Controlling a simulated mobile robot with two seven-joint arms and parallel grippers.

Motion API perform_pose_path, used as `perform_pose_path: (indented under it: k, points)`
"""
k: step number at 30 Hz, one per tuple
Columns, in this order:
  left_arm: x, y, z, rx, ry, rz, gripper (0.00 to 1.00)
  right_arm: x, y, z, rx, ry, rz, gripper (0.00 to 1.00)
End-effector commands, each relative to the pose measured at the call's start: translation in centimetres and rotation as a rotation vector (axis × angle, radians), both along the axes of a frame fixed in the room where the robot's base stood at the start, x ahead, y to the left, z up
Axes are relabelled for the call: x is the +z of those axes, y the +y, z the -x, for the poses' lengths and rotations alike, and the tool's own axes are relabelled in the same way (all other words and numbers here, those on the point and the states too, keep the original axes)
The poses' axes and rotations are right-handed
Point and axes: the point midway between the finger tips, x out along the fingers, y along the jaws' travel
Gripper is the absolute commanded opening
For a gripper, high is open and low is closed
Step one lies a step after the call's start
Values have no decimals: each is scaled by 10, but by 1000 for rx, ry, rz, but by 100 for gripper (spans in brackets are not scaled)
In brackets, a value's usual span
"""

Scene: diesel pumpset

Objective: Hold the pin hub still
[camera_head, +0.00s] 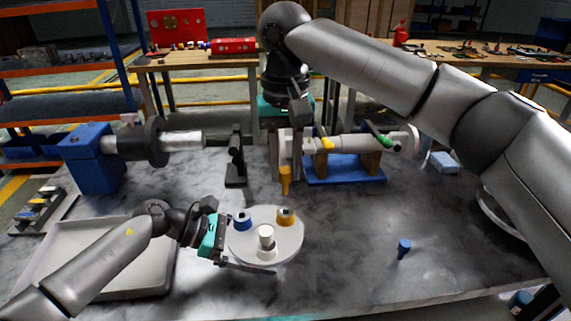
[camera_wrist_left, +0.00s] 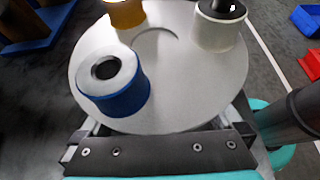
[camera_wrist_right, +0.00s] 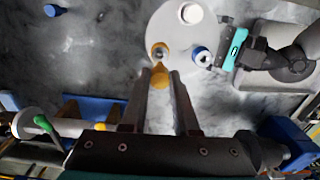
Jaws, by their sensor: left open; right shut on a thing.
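The pin hub is a pale round disc (camera_head: 286,248) lying on the grey table with blue (camera_head: 242,219), orange (camera_head: 285,215) and white (camera_head: 266,240) bushings on it. My left gripper (camera_head: 248,255) is open at the disc's left edge. In the left wrist view, the disc (camera_wrist_left: 160,75) reaches between its fingers; I cannot tell whether they touch it. My right gripper (camera_wrist_right: 160,75) is shut on an orange pin (camera_head: 285,181), which hangs tip down above and behind the disc. A blue pin (camera_head: 403,249) stands on the table to the right.
A grey tray (camera_head: 60,260) lies at the left, partly behind my left arm. A blue stand with a shaft (camera_head: 95,165) stands behind it. A shaft on a blue base (camera_head: 345,178) stands behind right. The table between disc and blue pin is clear.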

Motion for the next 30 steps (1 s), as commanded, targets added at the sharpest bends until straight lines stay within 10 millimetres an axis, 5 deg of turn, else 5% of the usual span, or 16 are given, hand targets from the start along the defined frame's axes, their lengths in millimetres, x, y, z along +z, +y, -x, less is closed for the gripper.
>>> perform_pose_path:
  k: [8,26,27,30]
  points:
    - [0,-1,0,0,0,0,99,0,0,0,0,-1,0,0]
    - [0,-1,0,0,0,1,31,0,0,0,0,-1,0,0]
    - [0,-1,0,0,0,1,77,0,0,0,0,-1,0,0]
    - [0,-1,0,0,-1,1,88,0,0,0,0,-1,0,0]
